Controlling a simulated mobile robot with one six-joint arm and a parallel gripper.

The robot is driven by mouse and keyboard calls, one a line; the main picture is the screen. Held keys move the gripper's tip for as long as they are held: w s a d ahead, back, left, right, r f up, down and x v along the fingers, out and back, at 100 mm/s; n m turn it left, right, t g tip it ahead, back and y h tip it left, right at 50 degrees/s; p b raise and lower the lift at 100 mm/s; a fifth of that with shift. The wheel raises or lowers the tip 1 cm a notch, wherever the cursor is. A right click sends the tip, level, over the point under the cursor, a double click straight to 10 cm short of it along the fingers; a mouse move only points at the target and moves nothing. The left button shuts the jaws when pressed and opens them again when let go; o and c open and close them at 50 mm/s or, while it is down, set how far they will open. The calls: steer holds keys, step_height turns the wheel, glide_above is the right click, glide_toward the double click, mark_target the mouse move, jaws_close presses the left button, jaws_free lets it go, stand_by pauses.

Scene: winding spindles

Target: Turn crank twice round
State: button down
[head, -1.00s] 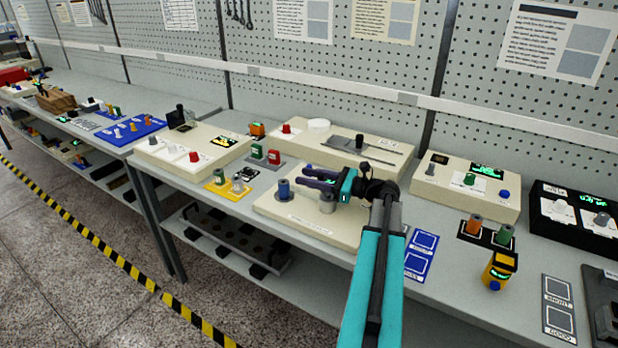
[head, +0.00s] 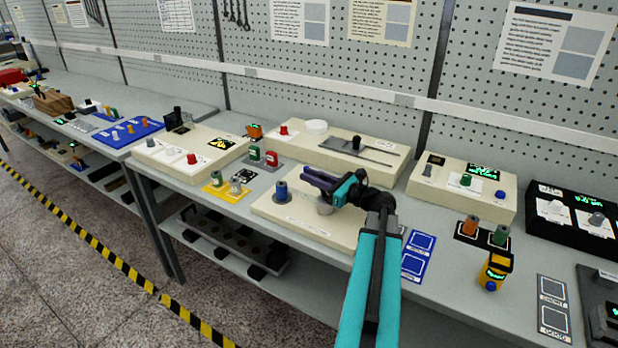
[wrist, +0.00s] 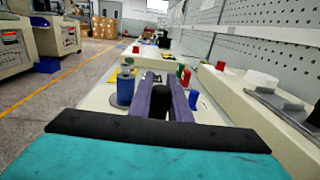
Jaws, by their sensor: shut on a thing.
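The winding unit is a low beige board (head: 300,228) on the bench. A blue spool (head: 282,191) stands upright at its left end; it also shows in the wrist view (wrist: 124,90), left of my fingers. A grey round hub (head: 325,207) sits on the board below my gripper. My gripper (head: 306,176) reaches in from the right, low over the board. Its purple fingers (wrist: 169,86) are shut on the crank handle, which is mostly hidden between them. A black part shows between the fingers in the wrist view. The crank arm is hidden.
Behind stands a beige unit with a white disc (head: 316,127) and a grey slide. A yellow stand (head: 227,189) with small spools is left of the board. A blue card (head: 418,254) lies right, near my arm. Red and green spools (head: 263,158) stand close behind.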

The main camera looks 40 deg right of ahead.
steer(key=shift+s+d+m+h, duration=0.1)
steer(key=shift+d+m+h, duration=0.4)
steer(key=shift+h, duration=0.5)
steer(key=shift+a, duration=0.1)
steer(key=c, duration=1.6)
jaws_free()
steer(key=shift+c, duration=0.2)
steer(key=shift+s, duration=0.1)
steer(key=s+b, duration=0.1)
steer(key=s, duration=0.8)
steer(key=s+d+b, duration=0.1)
steer(key=s, duration=0.3)
steer(key=shift+s+b, duration=0.3)
steer(key=shift+s, duration=0.05)
